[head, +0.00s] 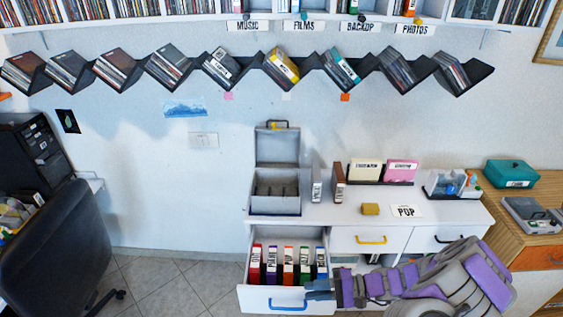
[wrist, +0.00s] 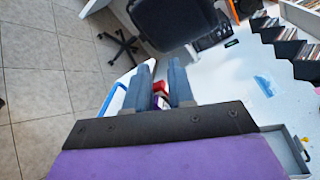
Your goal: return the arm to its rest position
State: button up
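My arm (head: 390,285) is purple and grey and reaches in from the lower right in the head view. My gripper (head: 312,290) is at the right side of the open white drawer (head: 258,298), beside the blue case (head: 321,263). In the wrist view my gripper (wrist: 162,68) shows two blue-grey fingers with a gap between them, and nothing is clearly held. A red case (wrist: 160,87) shows beyond the gap. The drawer also holds upright red (head: 255,265), purple (head: 271,265), orange (head: 288,265) and green (head: 305,265) cases.
The drawer's blue handle (head: 288,303) faces front. A black chair (head: 55,255) stands at left. Tiled floor (head: 175,280) is clear between chair and drawer.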

jog(key=s+a+r+n+g+h, duration=0.35)
jog(key=s+r, duration=0.25)
jog(key=r, duration=0.2)
jog(key=s+a+r+n+g+h, duration=0.35)
jog(key=s+r, duration=0.25)
jog(key=r, duration=0.3)
jog(key=s+d+r+t+h, duration=0.2)
jog(key=s+d+h, duration=0.2)
jog(key=s, duration=0.4)
jog(key=s+d+r+m+t+h, duration=0.1)
jog(key=s+d+r+t+h, duration=0.1)
jog(key=s+d+h, duration=0.3)
jog(key=s+d+r, duration=0.1)
jog(key=s+d, duration=0.1)
jog(key=s, duration=0.1)
jog(key=shift+d+t, duration=0.15)
jog(key=shift+t, duration=0.15)
jog(key=shift+r, duration=0.1)
dwell(4.3)
